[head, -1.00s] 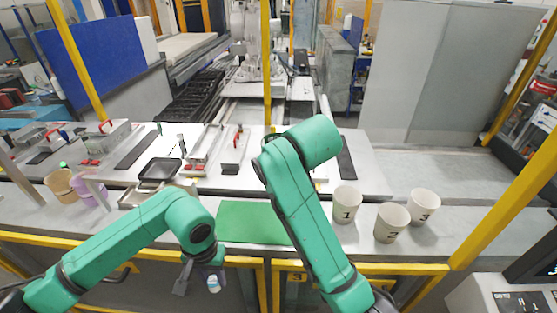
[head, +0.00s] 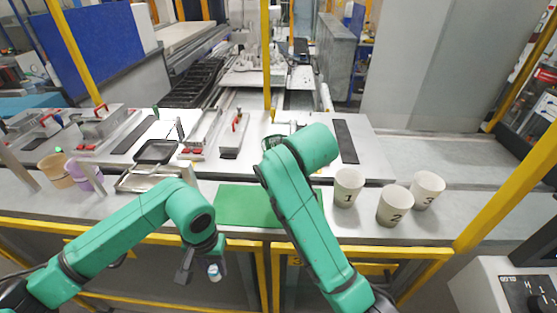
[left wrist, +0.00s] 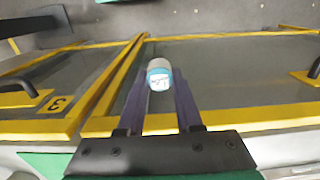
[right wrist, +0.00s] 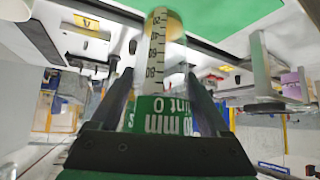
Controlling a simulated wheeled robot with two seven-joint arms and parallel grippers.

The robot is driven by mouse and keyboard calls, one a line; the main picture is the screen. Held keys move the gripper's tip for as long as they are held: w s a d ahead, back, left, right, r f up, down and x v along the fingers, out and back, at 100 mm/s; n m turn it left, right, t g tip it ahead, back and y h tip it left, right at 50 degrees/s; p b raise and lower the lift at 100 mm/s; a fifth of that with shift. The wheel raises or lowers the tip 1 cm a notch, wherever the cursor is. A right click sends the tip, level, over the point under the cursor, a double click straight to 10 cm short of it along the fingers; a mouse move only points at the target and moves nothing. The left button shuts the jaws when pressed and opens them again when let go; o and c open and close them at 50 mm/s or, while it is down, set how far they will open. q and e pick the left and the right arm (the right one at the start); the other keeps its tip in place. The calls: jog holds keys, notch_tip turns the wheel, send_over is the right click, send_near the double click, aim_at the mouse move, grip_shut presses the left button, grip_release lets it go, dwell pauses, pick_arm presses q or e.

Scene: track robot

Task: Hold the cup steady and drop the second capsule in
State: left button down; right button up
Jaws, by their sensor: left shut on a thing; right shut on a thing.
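My left gripper (head: 201,270) is shut on a small white and blue capsule (head: 214,273), low in front of the bench's front edge. The capsule (left wrist: 159,82) shows between the fingertips in the left wrist view, with a printed label. My right gripper (right wrist: 160,85) is shut on a clear graduated cup (right wrist: 156,58) with a green printed band, upside down in that view. In the head view my right forearm hides most of that gripper; a dark green rim shows beside it. The capsule and the cup are well apart. I cannot tell what is inside the cup.
Paper cups 1 (head: 348,188), 2 (head: 395,206) and 3 (head: 427,188) stand on the bench at right. A green mat (head: 240,206) lies mid-bench. A black tray (head: 155,152) and tan and purple cups (head: 85,175) are at left. A yellow rail (head: 400,250) runs along the front.

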jog(key=shift+w+f+b, duration=0.1)
jog(key=shift+f+b, duration=1.45)
jog(key=shift+f, duration=2)
jog(key=o, duration=1.2)
jog(key=shift+o, duration=0.2)
jog(key=c, duration=1.2)
jog(key=o, duration=1.2)
